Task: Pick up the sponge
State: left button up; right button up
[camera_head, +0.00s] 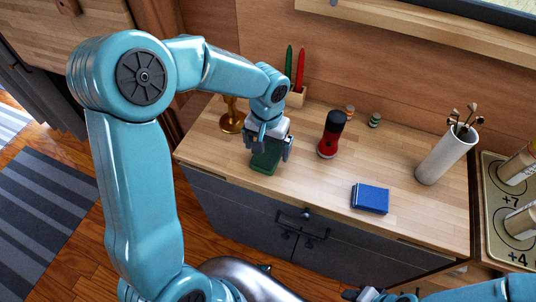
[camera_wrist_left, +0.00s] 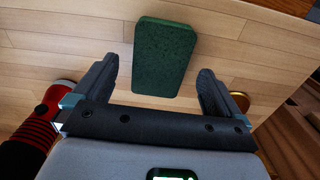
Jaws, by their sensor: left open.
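The green sponge (camera_head: 265,162) lies on the wooden counter top near its front edge. My left gripper (camera_head: 269,149) is above it, pointing down, and hides part of it. In the left wrist view the dark green sponge (camera_wrist_left: 164,55) shows ahead of and partly between the two open fingers of my left gripper (camera_wrist_left: 158,80), with a gap on each side. Nothing is held. My right gripper (camera_head: 362,294) shows only in part at the bottom edge, and its jaws are unclear.
A red and black flashlight (camera_head: 331,135) stands right of the sponge, and a blue book-like block (camera_head: 370,198) lies farther right. A brass object (camera_head: 232,118) stands left. A white vase (camera_head: 446,157) and candles in a holder (camera_head: 297,96) stand behind. The counter's middle is clear.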

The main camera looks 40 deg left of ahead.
aim_at(268, 153)
pick_arm(q)
jog(key=shift+f, duration=1.5)
jog(key=c, duration=1.1)
jog(key=shift+o, duration=0.2)
jog(key=shift+r, duration=0.15)
jog(key=shift+r, duration=0.2)
jog(key=shift+c, duration=0.5)
notch_tip(268, 153, up, 20)
jog(key=shift+f+p, duration=0.25)
jog(key=shift+p, duration=0.55)
jog(key=shift+c, duration=0.2)
